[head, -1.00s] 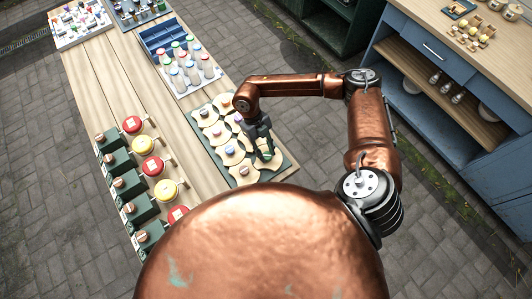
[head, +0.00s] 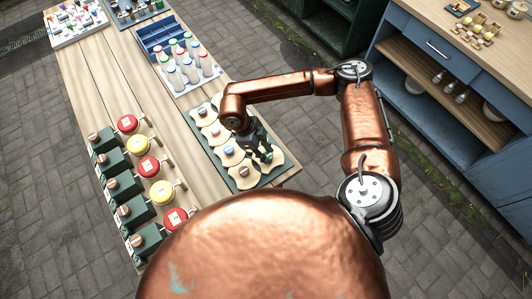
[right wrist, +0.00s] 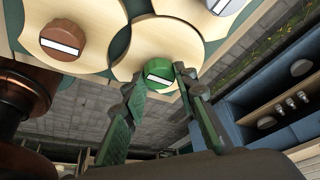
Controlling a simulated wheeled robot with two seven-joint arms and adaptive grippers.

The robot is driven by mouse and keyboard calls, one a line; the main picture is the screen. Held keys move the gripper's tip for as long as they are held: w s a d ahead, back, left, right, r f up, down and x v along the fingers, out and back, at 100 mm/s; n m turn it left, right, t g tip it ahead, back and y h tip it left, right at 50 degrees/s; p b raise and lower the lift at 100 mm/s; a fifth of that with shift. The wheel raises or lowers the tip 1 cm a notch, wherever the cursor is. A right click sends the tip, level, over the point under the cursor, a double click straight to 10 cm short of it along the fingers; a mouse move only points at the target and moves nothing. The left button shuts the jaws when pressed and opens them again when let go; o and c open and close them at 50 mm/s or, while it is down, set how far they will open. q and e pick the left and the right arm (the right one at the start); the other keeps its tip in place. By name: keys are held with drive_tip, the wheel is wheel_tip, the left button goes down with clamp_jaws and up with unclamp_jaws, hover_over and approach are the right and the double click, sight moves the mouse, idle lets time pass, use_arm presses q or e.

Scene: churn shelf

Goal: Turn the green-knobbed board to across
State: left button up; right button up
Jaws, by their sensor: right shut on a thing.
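The green knob (right wrist: 158,72) with a white strip sits on a pale, wavy-edged wooden board (right wrist: 150,35) in the right wrist view. My right gripper (right wrist: 160,76) has one finger on each side of the knob and is shut on it. The strip lies nearly level in that picture, slightly tilted. In the head view my right gripper (head: 266,154) is over the near right part of the dark green tray (head: 243,185), mostly hiding the knob. My left gripper is not in view.
Neighbouring boards carry other knobs, including a brown one (right wrist: 63,40). Green blocks with red and yellow discs (head: 149,167) line the table's left side. A blue rack with bottles (head: 190,65) stands beyond the tray. Bare wooden tabletop (head: 175,130) lies between them.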

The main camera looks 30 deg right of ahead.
idle(0.5)
drive_tip(key=o, duration=1.2)
drive_tip(key=shift+c, duration=0.2)
drive_tip(key=v, duration=1.2)
drive_tip(key=shift+s, duration=0.1)
